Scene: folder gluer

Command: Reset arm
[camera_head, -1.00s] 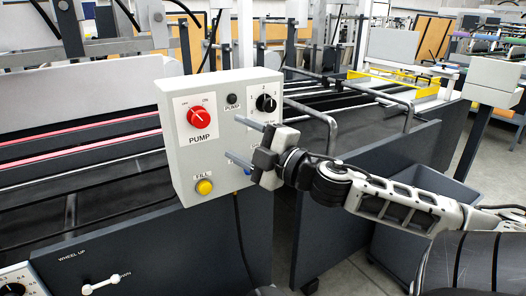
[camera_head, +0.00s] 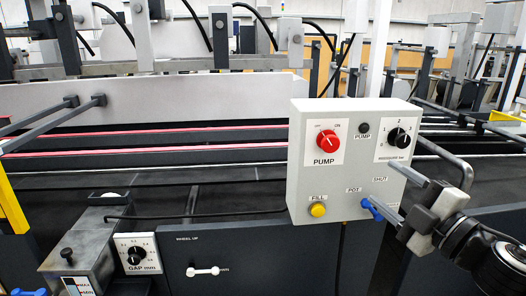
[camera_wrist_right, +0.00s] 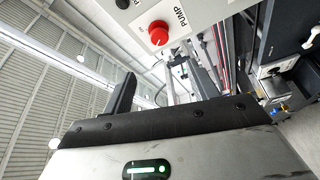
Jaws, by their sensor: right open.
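My right gripper (camera_head: 395,196) is open and empty at the lower right of the head view. Its two grey fingers point left, in front of the right side of the grey control box (camera_head: 296,165). I cannot tell whether they touch it. The box carries a red PUMP knob (camera_head: 327,141), a black bar dial (camera_head: 398,137) and a yellow FILL button (camera_head: 317,210). A blue POT handle (camera_head: 371,208) shows close to the lower finger. In the right wrist view the red knob (camera_wrist_right: 158,33) is beyond the gripper. My left gripper is not in view.
The folder gluer's long rails and red belts (camera_head: 150,140) run behind the box. A GAP dial (camera_head: 135,253) and a WHEEL UP lever (camera_head: 203,271) are at the lower left. A bent grey tube (camera_head: 448,155) stands right of the box, near my gripper.

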